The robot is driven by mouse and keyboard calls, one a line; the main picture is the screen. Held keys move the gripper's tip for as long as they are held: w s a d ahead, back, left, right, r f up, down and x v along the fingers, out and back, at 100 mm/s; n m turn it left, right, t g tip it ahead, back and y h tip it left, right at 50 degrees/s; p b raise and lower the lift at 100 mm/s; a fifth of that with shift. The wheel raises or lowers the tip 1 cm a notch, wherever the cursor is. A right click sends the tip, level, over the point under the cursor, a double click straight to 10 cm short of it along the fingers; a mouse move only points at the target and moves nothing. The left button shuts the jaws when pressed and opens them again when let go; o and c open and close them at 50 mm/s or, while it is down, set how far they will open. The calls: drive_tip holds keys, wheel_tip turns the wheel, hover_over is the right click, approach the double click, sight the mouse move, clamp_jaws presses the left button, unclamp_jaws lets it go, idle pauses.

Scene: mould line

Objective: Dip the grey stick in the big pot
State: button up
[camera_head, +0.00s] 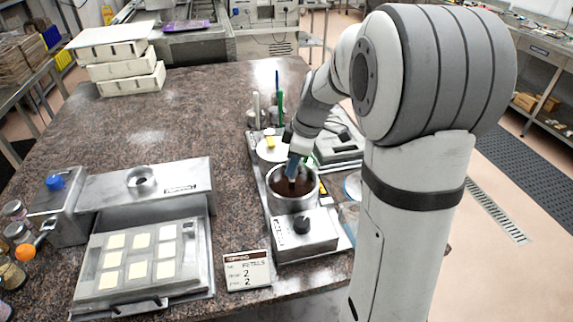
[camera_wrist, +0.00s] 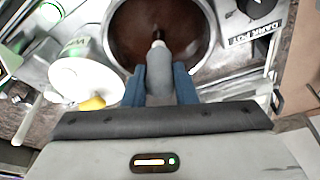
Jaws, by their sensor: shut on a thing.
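The big pot (camera_head: 291,204) is a round steel pot filled with dark brown liquid, on a steel unit near the table's right side. It also shows at the top of the wrist view (camera_wrist: 207,70), beside a "DARK POT" label. My gripper (camera_head: 291,168) points down over the pot. In the wrist view its blue fingers (camera_wrist: 160,84) are shut on the grey stick (camera_wrist: 161,72). The stick's far end reaches over the dark liquid, with a pale collar and a darker tip. I cannot tell whether the tip touches the liquid.
A white pot (camera_wrist: 85,78) with a yellow item (camera_wrist: 93,103) stands close beside the big pot. Behind it are upright tools, one green (camera_head: 279,103). The rear tabletop is mostly clear.

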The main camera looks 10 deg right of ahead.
drive_tip(key=shift+r+p, duration=1.35)
drive_tip(key=shift+r, duration=1.3)
drive_tip(key=shift+r+p, duration=1.1)
drive_tip(key=shift+r, duration=0.95)
drive_tip(key=shift+f, duration=0.15)
